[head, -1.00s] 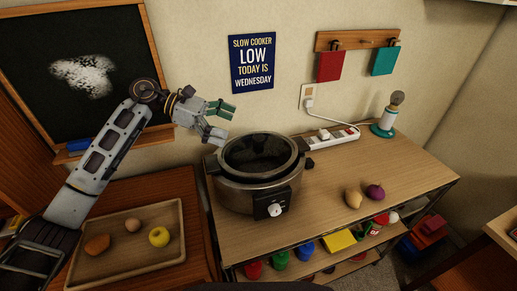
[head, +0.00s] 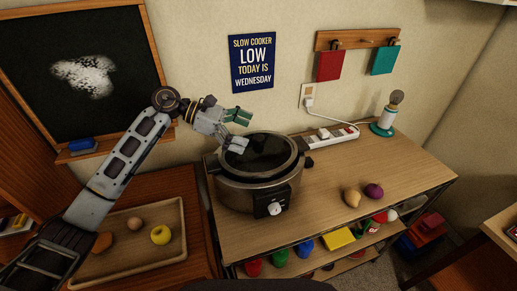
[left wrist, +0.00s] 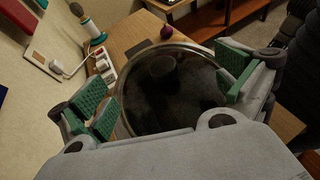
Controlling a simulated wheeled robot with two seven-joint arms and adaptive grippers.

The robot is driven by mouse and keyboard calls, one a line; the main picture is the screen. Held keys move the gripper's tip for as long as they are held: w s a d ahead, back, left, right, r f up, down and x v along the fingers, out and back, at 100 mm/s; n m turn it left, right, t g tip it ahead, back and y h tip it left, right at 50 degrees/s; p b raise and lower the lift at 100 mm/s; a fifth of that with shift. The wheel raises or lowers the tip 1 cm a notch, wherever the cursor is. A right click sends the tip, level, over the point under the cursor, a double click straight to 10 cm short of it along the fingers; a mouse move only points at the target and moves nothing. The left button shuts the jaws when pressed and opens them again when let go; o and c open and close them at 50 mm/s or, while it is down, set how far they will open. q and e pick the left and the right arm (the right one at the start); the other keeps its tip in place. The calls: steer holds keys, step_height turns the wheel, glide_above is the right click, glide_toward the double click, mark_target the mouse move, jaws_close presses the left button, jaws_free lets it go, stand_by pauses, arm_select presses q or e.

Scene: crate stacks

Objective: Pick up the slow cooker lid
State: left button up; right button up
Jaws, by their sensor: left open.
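The slow cooker (head: 235,191) stands on the wooden bench, a steel pot with dark side handles and a front dial. Its dark glass lid (head: 265,152) sits on top. My left gripper (head: 241,129) is open, above the left back part of the lid. In the left wrist view the lid (left wrist: 180,92) lies between the green finger pads of the open gripper (left wrist: 168,88), with a dark knob (left wrist: 161,68) near its middle. I cannot tell whether the fingers touch the lid. My right gripper is in neither view.
A power strip (head: 331,136) lies behind the cooker, with a lamp (head: 388,117) at the back right. A potato (head: 352,197) and a red onion (head: 374,191) lie on the bench. A wooden tray (head: 168,263) with produce is at left. The bench's right part is mostly clear.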

mark_target(256, 136)
arm_select(q)
steer(key=p+x, duration=0.1)
steer(key=x, duration=0.2)
steer(key=shift+s+r, duration=0.1)
steer(key=shift+r, duration=0.05)
steer(key=shift+d+f, duration=0.25)
steer(key=shift+d, duration=0.2)
steer(key=shift+d+f, duration=0.1)
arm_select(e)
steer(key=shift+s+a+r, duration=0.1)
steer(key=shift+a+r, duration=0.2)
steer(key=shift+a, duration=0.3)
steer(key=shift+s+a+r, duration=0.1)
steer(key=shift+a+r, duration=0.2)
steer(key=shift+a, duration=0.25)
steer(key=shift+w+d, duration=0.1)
